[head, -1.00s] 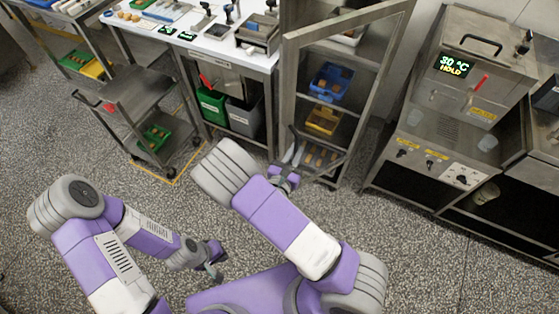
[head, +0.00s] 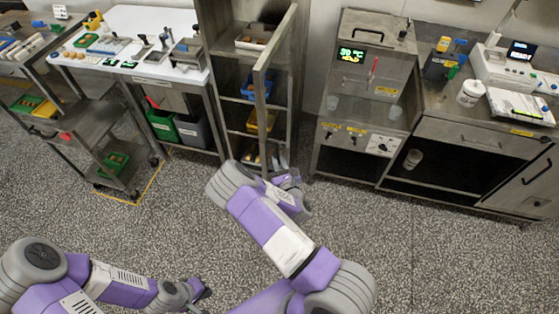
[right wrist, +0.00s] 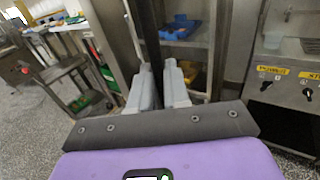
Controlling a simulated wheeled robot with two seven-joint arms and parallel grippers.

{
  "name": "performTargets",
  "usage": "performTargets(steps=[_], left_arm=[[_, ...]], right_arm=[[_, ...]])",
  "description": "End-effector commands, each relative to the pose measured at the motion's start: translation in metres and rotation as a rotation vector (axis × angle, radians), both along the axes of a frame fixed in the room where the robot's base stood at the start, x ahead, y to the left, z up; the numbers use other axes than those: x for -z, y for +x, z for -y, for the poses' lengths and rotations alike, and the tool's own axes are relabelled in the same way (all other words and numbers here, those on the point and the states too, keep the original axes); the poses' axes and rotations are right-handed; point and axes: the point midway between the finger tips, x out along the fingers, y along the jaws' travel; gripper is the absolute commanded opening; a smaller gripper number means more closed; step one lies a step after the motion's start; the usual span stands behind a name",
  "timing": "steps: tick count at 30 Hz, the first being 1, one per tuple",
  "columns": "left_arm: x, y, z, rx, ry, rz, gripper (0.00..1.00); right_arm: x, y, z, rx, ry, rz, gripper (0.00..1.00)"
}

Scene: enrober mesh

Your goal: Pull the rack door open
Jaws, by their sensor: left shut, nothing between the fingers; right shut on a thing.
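The rack (head: 212,25) is a tall metal cabinet at the top middle of the head view, with trays on its shelves. Its framed door (head: 263,110) stands swung out from the front, seen nearly edge-on. My right gripper (head: 290,181) is low at the door, partly hidden by my arm. In the right wrist view its pale fingers (right wrist: 160,85) are shut on a dark upright bar of the door (right wrist: 149,30), apparently the handle. My left gripper (head: 203,290) is shut and empty, low over the floor, away from the rack.
A blue bin (head: 250,88) and a yellow bin (head: 262,121) sit on rack shelves. A steel machine with a lit display (head: 353,54) stands right of the rack. A worktable (head: 150,20) and cart (head: 98,122) stand left. The speckled floor (head: 420,250) in front is clear.

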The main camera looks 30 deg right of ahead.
Motion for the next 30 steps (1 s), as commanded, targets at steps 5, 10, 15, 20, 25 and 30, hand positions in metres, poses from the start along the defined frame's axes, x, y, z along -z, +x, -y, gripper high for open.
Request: performTargets(steps=[5,10,15,20,25,30], left_arm=[[-0.0030,0.0000,-0.0002,-0.001,0.000,0.000,0.00],[-0.0026,-0.0001,-0.0002,-0.001,0.000,0.000,0.00],[-0.0026,-0.0003,-0.0003,-0.001,0.000,0.000,0.00],[-0.0026,-0.0002,-0.0002,-0.001,0.000,-0.001,0.00],[-0.0026,-0.0002,-0.0002,-0.001,0.000,-0.001,0.00],[-0.0027,-0.0003,-0.0002,-0.001,0.000,-0.001,0.00]], right_arm=[[-0.0063,0.0051,0.0037,-0.014,-0.006,0.019,0.00],[-0.0065,0.0050,0.0047,-0.013,-0.007,0.021,0.00],[-0.0068,0.0051,0.0049,-0.012,-0.007,0.021,0.20],[-0.0052,0.0043,0.0039,-0.013,-0.006,0.016,0.30],[-0.0037,0.0036,0.0026,-0.016,-0.005,0.011,0.30],[-0.0029,0.0024,0.0019,-0.017,-0.004,0.009,0.30]])
